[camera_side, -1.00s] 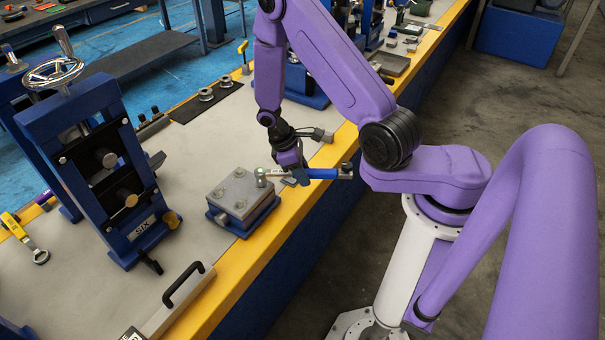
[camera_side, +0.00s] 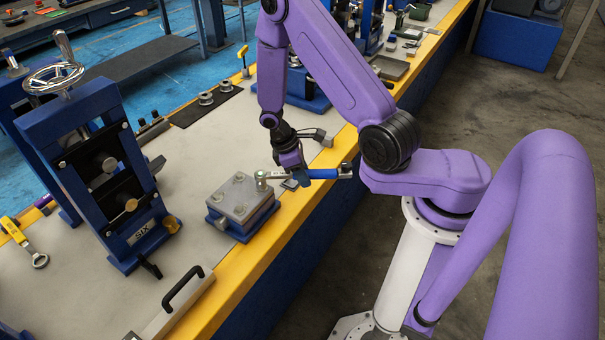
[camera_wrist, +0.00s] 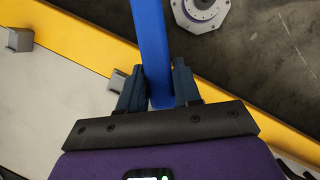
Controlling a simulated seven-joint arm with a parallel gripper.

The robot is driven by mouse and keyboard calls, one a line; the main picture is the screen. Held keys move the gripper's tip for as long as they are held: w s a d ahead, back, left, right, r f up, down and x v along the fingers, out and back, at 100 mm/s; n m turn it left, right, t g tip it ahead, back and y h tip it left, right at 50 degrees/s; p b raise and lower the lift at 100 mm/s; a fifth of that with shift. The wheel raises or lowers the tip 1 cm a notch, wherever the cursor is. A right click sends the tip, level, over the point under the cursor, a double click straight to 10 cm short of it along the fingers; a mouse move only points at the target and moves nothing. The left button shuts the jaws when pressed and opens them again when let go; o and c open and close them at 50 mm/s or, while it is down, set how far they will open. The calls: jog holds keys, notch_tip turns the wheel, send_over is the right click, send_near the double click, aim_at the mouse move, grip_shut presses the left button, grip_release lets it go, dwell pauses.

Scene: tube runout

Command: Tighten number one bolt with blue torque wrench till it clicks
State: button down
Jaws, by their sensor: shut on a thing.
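The blue torque wrench (camera_side: 324,173) lies level in the side view, its blue handle reaching right past the bench edge. Its silver head is on top of a bolt at the right corner of the grey bolted block (camera_side: 243,199). Whether this bolt is number one cannot be read. My gripper (camera_side: 298,174) is shut on the wrench handle. In the wrist view the two dark fingers of my gripper (camera_wrist: 160,85) stand on either side of the blue handle (camera_wrist: 150,45). The socket's fit on the bolt is too small to tell.
A blue press stand (camera_side: 105,165) marked SIX stands left of the block. A black-handled piece (camera_side: 184,284) lies at the front. A yellow-handled tool (camera_side: 22,238) lies at far left. The grey bench top between block and stand is clear.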

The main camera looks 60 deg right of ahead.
jog(key=shift+w+r, duration=0.1)
jog(key=shift+r, duration=0.1)
dwell(0.6)
jog(key=shift+w, duration=0.1)
jog(key=shift+w+d+n+h, duration=0.2)
jog(key=shift+d+n+h, duration=0.1)
jog(key=shift+n, duration=0.2)
jog(key=shift+r, duration=0.85)
dwell(0.7)
jog(key=shift+r, duration=2.4)
jog(key=shift+w, duration=0.1)
